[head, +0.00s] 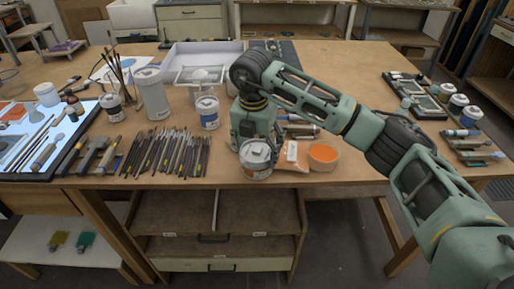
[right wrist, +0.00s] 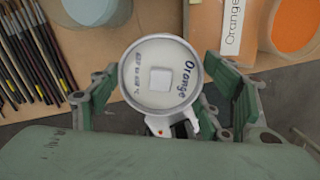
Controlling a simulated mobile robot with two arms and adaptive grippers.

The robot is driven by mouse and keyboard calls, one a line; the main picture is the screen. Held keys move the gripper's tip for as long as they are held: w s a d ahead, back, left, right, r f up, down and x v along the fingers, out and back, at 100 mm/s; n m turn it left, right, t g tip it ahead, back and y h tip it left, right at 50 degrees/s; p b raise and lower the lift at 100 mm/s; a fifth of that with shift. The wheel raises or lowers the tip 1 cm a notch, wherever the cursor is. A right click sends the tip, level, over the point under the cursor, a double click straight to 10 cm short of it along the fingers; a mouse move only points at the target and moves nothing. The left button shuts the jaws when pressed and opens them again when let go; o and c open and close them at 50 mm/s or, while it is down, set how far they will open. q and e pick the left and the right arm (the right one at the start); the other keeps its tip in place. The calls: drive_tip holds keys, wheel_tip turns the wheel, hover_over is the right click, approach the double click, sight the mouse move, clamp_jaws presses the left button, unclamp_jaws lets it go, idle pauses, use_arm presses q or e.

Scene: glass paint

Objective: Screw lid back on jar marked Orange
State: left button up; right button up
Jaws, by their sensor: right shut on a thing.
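The jar marked Orange (head: 257,161) is a white can near the table's front edge, right of the middle brushes. In the right wrist view its round white lid (right wrist: 145,85), with a square in the middle and "Orange" written on it, covers the top. My right gripper (right wrist: 160,100) has its fingers on opposite sides of the jar, shut on it. In the head view the gripper (head: 255,140) is just behind and above the jar. I cannot tell whether the lid is screwed tight or whether the jar touches the table. My left gripper is out of view.
Several brushes (head: 168,153) lie to the left. Another jar (head: 208,112) stands behind left. The front table edge is close.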

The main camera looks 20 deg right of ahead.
drive_tip(key=shift+f+m, duration=0.1)
drive_tip(key=shift+m, duration=0.2)
drive_tip(key=m, duration=0.5)
drive_tip(key=shift+g, duration=0.3)
drive_tip(key=m, duration=0.2)
drive_tip(key=m+p, duration=0.1)
drive_tip(key=m, duration=0.1)
drive_tip(key=shift+m+g+h, duration=0.3)
drive_tip(key=shift+m, duration=0.9)
drive_tip(key=o, duration=1)
drive_tip(key=shift+w, duration=0.1)
drive_tip(key=shift+o, duration=0.9)
